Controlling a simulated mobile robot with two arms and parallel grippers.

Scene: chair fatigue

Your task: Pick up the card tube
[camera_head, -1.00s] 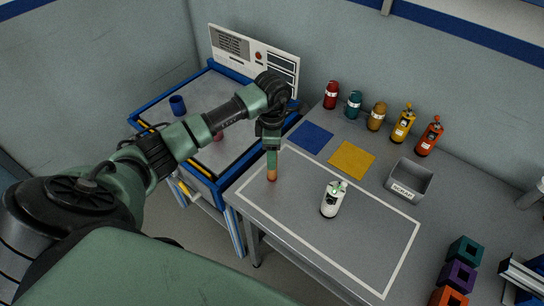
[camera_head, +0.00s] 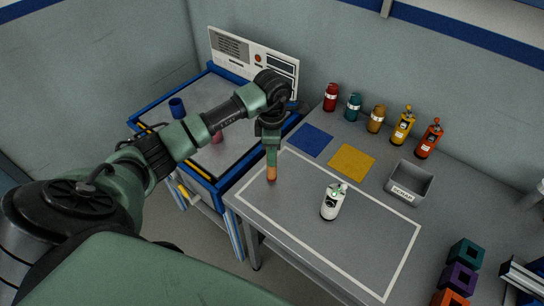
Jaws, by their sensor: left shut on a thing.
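The card tube (camera_head: 271,175) is a small orange-brown cylinder. It stands upright at the left part of the white-outlined area on the grey table. My left gripper (camera_head: 271,164) points straight down over it and is shut on its upper part. The fingers hide the tube's top. I cannot tell whether its lower end touches the table. My right gripper is not in view.
A white bottle-like object (camera_head: 333,202) stands to the right of the tube. Blue (camera_head: 311,138) and yellow (camera_head: 352,162) squares, a grey bin (camera_head: 410,181) and several bottles lie behind. A blue-framed bench (camera_head: 207,174) adjoins at left. The outlined area's front is clear.

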